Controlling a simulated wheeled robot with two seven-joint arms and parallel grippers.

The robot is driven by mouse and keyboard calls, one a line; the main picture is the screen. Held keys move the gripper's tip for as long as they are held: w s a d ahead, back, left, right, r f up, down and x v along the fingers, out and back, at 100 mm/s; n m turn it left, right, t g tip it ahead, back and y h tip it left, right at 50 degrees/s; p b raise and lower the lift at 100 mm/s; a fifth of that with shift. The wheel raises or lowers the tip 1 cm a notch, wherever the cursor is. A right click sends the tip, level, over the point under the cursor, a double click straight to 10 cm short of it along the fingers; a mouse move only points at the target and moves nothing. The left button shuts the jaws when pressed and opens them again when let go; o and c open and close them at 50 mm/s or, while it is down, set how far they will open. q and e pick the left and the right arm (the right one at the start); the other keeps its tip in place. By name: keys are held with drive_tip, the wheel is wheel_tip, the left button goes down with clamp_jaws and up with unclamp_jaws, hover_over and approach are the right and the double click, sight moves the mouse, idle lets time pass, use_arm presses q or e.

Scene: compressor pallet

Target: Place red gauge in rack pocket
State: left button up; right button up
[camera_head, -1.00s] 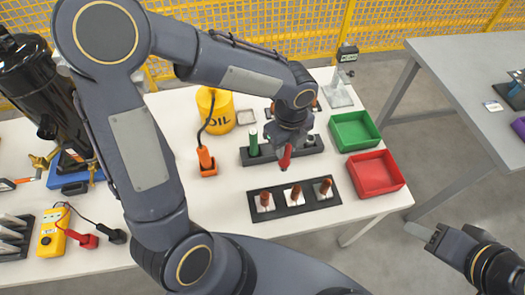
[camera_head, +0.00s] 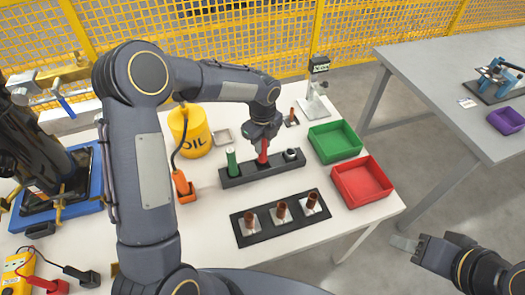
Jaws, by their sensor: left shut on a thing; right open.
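The red gauge (camera_head: 263,154) is a red cylinder, upright in the grip of my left gripper (camera_head: 263,139). Its lower end meets the middle of the dark rack (camera_head: 264,173); I cannot tell how deep it sits in the pocket. A green gauge (camera_head: 232,161) stands in the rack's left pocket. At the rack's right end is a pale ring with a dark centre (camera_head: 291,154). My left gripper is shut on the red gauge and hides its top. My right gripper (camera_head: 408,243) is open and empty, off the table at the lower right.
In front of the rack, a black tray (camera_head: 284,229) holds several brown pegs on pale plates. A green bin (camera_head: 334,142) and a red bin (camera_head: 362,181) stand to the right. A yellow oil can (camera_head: 197,132) and an orange tool (camera_head: 183,187) stand to the left.

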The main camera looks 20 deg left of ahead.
use_arm(q)
drive_tip(key=shift+f+b, duration=0.6)
drive_tip(key=shift+f, duration=0.85)
drive_tip(key=o, duration=1)
drive_tip(key=shift+r, duration=0.1)
